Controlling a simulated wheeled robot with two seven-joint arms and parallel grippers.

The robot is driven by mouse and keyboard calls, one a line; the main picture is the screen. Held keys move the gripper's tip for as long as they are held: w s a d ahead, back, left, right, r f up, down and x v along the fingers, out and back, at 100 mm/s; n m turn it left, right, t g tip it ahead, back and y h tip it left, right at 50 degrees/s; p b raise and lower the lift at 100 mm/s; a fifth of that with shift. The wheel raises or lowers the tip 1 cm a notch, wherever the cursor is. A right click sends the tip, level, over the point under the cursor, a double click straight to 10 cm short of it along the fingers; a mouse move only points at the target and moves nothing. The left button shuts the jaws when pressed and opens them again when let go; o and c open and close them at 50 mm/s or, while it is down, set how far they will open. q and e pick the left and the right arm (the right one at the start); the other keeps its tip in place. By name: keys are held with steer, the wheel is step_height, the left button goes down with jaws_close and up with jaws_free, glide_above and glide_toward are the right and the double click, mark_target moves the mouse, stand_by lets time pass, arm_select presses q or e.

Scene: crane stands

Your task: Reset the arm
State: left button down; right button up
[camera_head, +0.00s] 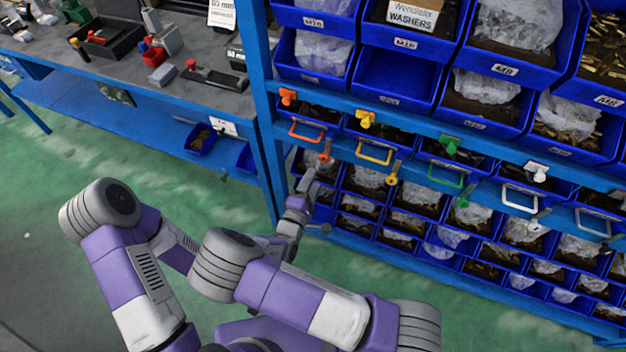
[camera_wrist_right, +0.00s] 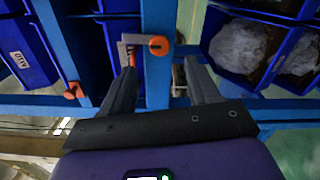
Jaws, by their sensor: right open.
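My right gripper (camera_head: 311,180) is at the blue rack, just below the orange crane stand. Its two fingers are apart in the right wrist view (camera_wrist_right: 163,75), and nothing is held between them. An orange handle (camera_head: 307,131) hangs on the rack, with an orange knob (camera_head: 288,97) above it and a hanging orange piece (camera_head: 325,152) to its right. In the right wrist view an orange round end (camera_wrist_right: 158,46) shows between and beyond the fingers. An orange rod (camera_wrist_right: 131,58) is close to the left fingertip; contact cannot be told. My left gripper is not in view.
Yellow (camera_head: 374,152), green (camera_head: 446,176) and white (camera_head: 521,196) handles follow to the right along the rack. Blue bins (camera_head: 397,82) fill the shelves above and below. A workbench (camera_head: 215,98) with tools stands at left. Green floor (camera_head: 60,160) is open in front.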

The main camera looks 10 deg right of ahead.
stand_by(0.3)
steer(key=s+d+f+m+g+y, duration=0.3)
steer(key=s+f+m+g, duration=0.1)
steer(key=f, duration=0.4)
steer(key=s+d+f+m+g+y, duration=0.25)
steer(key=s+f+g, duration=0.25)
steer(key=f, duration=0.4)
steer(key=s+a+r+m+g+y, duration=0.1)
steer(key=s+a+m+g+y, duration=0.4)
steer(key=s+m+y, duration=0.3)
steer(key=s+a+m, duration=0.1)
steer(key=s, duration=0.3)
steer(key=shift+r+m+y, duration=0.2)
steer(key=shift+m+y, duration=0.15)
steer(key=shift+a, duration=0.1)
